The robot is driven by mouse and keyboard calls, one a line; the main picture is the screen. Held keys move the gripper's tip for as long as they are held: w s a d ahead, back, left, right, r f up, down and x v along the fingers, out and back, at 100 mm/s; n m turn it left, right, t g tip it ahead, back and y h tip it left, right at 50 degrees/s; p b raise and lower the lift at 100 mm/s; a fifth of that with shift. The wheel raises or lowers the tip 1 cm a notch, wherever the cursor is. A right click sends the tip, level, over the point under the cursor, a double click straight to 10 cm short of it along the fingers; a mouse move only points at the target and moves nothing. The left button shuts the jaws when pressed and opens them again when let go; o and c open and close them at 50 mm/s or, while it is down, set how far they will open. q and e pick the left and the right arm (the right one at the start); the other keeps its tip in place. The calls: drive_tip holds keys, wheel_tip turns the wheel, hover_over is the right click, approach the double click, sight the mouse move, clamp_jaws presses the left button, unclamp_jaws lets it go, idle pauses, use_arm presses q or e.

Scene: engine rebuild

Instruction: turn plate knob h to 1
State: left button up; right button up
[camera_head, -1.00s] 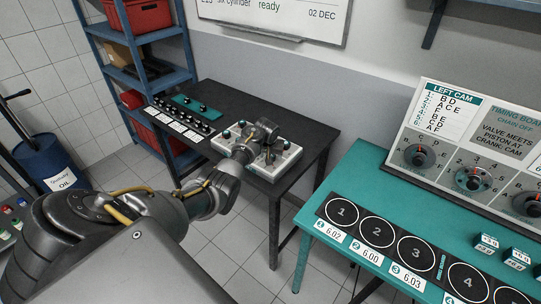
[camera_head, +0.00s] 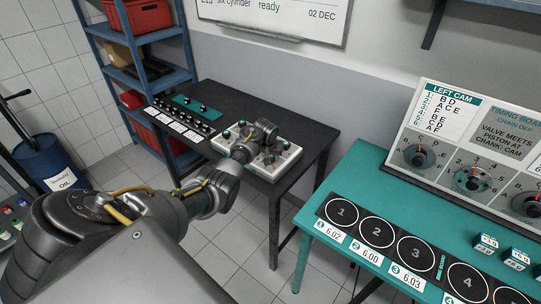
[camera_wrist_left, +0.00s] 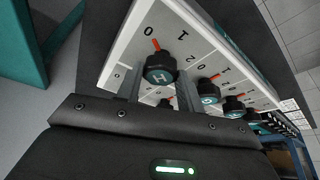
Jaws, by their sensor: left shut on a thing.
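The white plate with knobs (camera_head: 285,164) lies on the black table. In the left wrist view, plate knob h (camera_wrist_left: 161,68) is a dark knob with a teal cap lettered H. Its red pointer leans toward the 0 mark, with the 1 mark to the right. My left gripper (camera_wrist_left: 160,88) is shut on knob h, with one finger on each side of it. In the head view my left gripper (camera_head: 266,143) reaches over the plate and hides part of it. My right gripper is not in view.
Other plate knobs, such as knob G (camera_wrist_left: 208,90), stand in a row close beside knob h. The black table (camera_head: 307,118) also bears a row of small dark parts at its left. A teal bench (camera_head: 345,195) stands at the right, with free floor between.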

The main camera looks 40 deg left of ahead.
use_arm(q)
drive_tip(key=m+h, duration=0.1)
drive_tip(key=m, duration=0.2)
drive_tip(key=shift+a+r+t, duration=0.1)
drive_tip(key=shift+a+t, duration=0.05)
drive_tip(key=shift+t, duration=0.15)
drive_tip(key=m+h, duration=0.1)
drive_tip(key=m, duration=0.1)
drive_tip(key=shift+a+m+b, duration=0.1)
drive_tip(key=shift+m+b, duration=0.2)
drive_tip(key=m+b, duration=0.1)
drive_tip(key=m+h+b, duration=0.1)
drive_tip(key=m+b, duration=0.2)
drive_tip(key=b, duration=0.1)
drive_tip(key=shift+a+f+h, duration=0.1)
drive_tip(key=shift+f+h, duration=0.2)
drive_tip(key=shift+h, duration=0.1)
drive_tip(key=shift+r+m+g+b, duration=0.2)
drive_tip(key=shift+m+g+b, duration=0.2)
drive_tip(key=shift+m+b, duration=0.6)
drive_tip(key=o, duration=1)
drive_tip(key=shift+h, duration=0.3)
drive_tip(key=p+v, duration=0.1)
drive_tip(key=v, duration=0.9)
drive_tip(key=shift+s+r+p, duration=0.15)
drive_tip(key=shift+r+p, duration=0.15)
drive_tip(key=shift+r, duration=0.1)
